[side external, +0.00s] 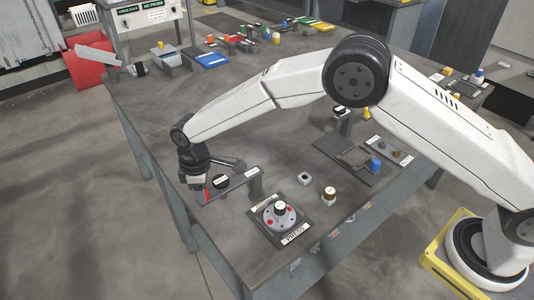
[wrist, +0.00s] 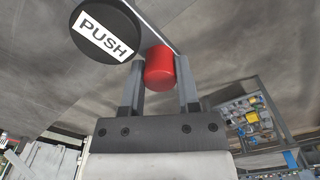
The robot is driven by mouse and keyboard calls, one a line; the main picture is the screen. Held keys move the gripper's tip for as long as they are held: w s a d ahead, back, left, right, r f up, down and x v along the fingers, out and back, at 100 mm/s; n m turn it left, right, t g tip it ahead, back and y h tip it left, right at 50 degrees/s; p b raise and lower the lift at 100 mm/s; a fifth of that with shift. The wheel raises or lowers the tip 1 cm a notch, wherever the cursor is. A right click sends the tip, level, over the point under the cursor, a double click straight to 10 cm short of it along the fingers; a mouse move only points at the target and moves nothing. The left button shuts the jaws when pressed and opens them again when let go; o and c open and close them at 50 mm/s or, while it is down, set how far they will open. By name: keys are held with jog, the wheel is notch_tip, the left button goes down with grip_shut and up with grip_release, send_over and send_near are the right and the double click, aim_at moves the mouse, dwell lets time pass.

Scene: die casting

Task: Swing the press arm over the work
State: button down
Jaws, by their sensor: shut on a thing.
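The press arm (side external: 236,182) is a dark bar on a short post (side external: 255,188), reaching out to the left, beside and apart from the press base. Its red handle (side external: 207,194) is at the outer end. My gripper (side external: 198,181) is shut on this handle. In the wrist view the red handle (wrist: 160,70) sits between the two fingers of my gripper (wrist: 160,64). The round black PUSH pad (wrist: 105,32) hangs on the arm there; it also shows in the side view (side external: 220,181). The work, a round grey piece with red spots (side external: 279,218), lies on the base labelled PRESS (side external: 293,234).
A small grey block (side external: 304,179) and a brass-coloured piece (side external: 328,196) stand right of the press. A dark plate (side external: 345,160) lies further back. Small coloured parts and a blue tray (side external: 211,60) are at the far end. The bench's front left edge is close to my gripper.

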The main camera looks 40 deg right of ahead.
jog(key=shift+s, duration=0.1)
dwell(0.3)
jog(key=s+d+n, duration=0.5)
jog(key=s+n, duration=0.4)
jog(key=s, duration=0.2)
jog(key=s+d+n, duration=0.4)
jog(key=d+n, duration=0.5)
jog(key=d, duration=0.2)
jog(key=shift+s, duration=0.25)
dwell(0.3)
jog(key=shift+c, duration=1.6)
grip_release()
jog(key=shift+r, duration=0.1)
